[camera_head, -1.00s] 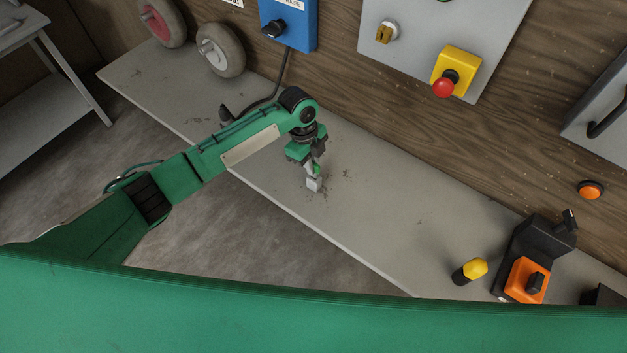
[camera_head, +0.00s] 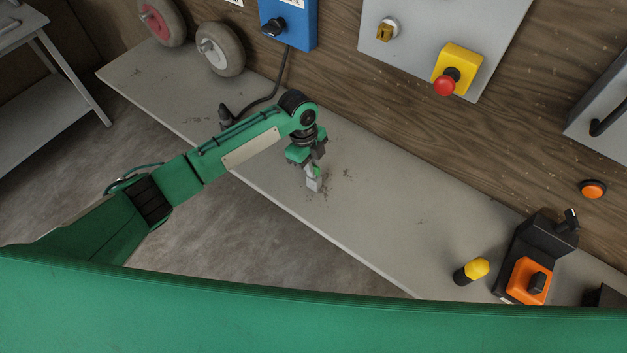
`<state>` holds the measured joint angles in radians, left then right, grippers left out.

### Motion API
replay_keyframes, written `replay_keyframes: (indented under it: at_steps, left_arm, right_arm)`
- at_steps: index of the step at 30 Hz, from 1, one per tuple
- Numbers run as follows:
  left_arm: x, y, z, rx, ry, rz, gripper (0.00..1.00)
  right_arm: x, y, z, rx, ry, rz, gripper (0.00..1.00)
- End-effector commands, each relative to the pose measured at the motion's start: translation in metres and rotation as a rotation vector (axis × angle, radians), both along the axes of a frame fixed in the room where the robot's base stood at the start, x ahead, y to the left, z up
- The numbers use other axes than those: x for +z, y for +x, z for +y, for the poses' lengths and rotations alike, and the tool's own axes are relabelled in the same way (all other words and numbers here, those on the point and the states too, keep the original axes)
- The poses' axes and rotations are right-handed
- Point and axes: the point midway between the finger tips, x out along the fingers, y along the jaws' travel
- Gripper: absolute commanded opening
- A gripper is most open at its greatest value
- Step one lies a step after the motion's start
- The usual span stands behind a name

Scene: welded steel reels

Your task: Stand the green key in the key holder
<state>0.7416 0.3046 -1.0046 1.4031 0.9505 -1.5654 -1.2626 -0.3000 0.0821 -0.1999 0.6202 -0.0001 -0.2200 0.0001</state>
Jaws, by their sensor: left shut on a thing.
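My left gripper (camera_head: 312,168) points down over the bench, shut on the green key (camera_head: 316,171). Only a small green patch of the key shows between and below the fingers. A small light grey block (camera_head: 314,185), which looks like the key holder, is directly under the fingertips on the bench. The key's lower end is hidden, so I cannot tell whether it is in the holder or just above it. My right gripper is not in view.
The grey bench (camera_head: 400,215) is clear to the right of the gripper. A yellow-capped black cylinder (camera_head: 471,271) and an orange switch box (camera_head: 527,281) are further right. A black cable (camera_head: 268,98) with a plug lies behind the arm. A wooden wall with panels rises behind.

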Motion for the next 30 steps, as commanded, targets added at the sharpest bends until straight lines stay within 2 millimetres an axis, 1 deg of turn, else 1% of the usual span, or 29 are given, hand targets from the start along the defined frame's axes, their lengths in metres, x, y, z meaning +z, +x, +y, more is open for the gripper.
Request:
replay_keyframes:
  at_steps: [22,23,24,26,27,30]
  left_arm:
    - [-0.012,0.000,0.000,0.000,0.000,0.000,0.00]
    - [-0.012,0.000,0.000,0.000,0.000,0.000,0.12]
    - [-0.011,0.000,0.000,0.000,0.000,0.000,0.20]
    - [-0.011,0.000,0.000,0.000,0.000,0.000,0.31]
    - [-0.011,0.000,0.000,0.000,0.000,0.000,0.35]
    - [-0.011,0.000,0.000,0.000,0.000,0.000,0.35]
  right_arm:
    - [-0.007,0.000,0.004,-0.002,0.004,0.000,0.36]
    - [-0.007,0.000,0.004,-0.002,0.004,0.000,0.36]
    - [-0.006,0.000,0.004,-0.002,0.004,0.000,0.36]
    - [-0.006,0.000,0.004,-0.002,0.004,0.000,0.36]
    - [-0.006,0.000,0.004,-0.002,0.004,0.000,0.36]
    - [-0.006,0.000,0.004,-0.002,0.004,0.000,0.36]
